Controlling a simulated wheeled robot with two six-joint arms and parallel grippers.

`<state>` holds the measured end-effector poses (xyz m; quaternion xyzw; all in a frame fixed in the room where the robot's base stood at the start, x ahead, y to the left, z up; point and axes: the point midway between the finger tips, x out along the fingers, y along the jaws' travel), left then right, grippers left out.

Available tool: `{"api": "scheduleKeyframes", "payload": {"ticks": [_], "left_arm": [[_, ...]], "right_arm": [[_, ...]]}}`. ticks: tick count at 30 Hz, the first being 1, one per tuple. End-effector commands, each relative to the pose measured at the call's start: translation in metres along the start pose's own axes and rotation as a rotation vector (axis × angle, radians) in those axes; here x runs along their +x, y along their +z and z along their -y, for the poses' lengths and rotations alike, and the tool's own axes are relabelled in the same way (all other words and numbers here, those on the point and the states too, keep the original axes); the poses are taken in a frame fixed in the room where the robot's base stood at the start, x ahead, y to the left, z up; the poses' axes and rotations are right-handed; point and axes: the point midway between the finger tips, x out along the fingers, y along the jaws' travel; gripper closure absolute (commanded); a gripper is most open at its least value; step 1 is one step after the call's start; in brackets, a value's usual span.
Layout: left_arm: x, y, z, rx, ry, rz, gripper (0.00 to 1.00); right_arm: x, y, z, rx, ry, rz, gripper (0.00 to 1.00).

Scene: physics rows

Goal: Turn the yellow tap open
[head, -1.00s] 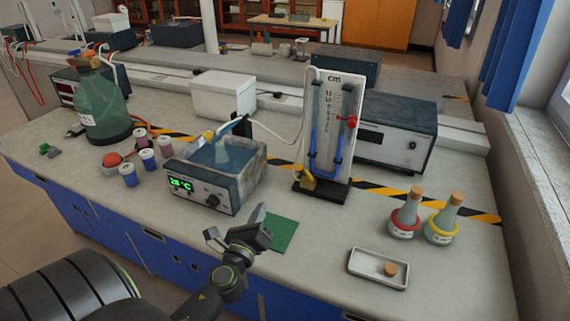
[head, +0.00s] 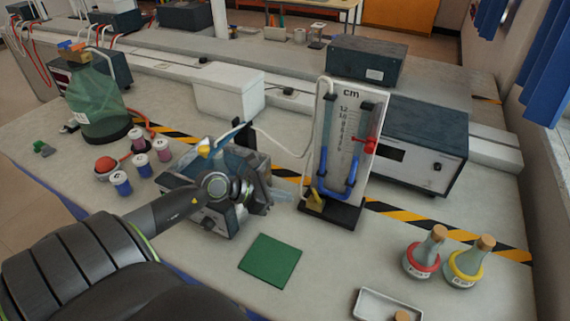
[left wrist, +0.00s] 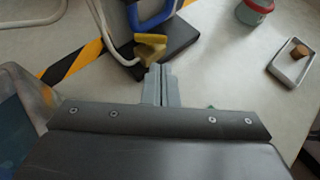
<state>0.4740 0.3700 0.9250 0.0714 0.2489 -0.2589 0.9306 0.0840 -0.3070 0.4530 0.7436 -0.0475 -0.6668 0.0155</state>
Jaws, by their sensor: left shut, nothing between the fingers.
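The yellow tap (head: 317,196) sits low on the front left of the manometer board (head: 350,98), by the black base (head: 333,212). In the left wrist view the yellow tap (left wrist: 150,50) lies just beyond my fingertips; I cannot tell whether they touch. My left gripper (head: 284,195) reaches in front of the water bath, with its fingers pointing right toward the tap. In the left wrist view my left gripper (left wrist: 161,72) has its fingers together and empty. A blue U-shaped tube (head: 336,193) runs up the board. My right gripper is not in view.
The water bath (head: 210,218) stands under and behind my left arm. A red clamp (head: 366,145) sticks out from the board's right side. Two stoppered flasks (head: 421,259) (head: 466,266) and a white tray (head: 365,304) stand at right. A green mat (head: 270,261) lies on clear bench.

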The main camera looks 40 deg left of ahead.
Motion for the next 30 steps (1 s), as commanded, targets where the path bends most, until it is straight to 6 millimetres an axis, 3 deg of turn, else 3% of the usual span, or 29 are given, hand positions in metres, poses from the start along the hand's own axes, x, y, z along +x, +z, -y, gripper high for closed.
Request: {"api": "scheduleKeyframes", "payload": {"ticks": [15,30], "left_arm": [[0.071,0.002,0.0,-0.004,-0.001,0.003,1.0],[0.081,0.001,0.001,-0.001,-0.001,0.002,1.0]], "right_arm": [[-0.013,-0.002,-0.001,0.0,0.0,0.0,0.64],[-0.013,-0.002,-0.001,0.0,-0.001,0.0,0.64]]}}
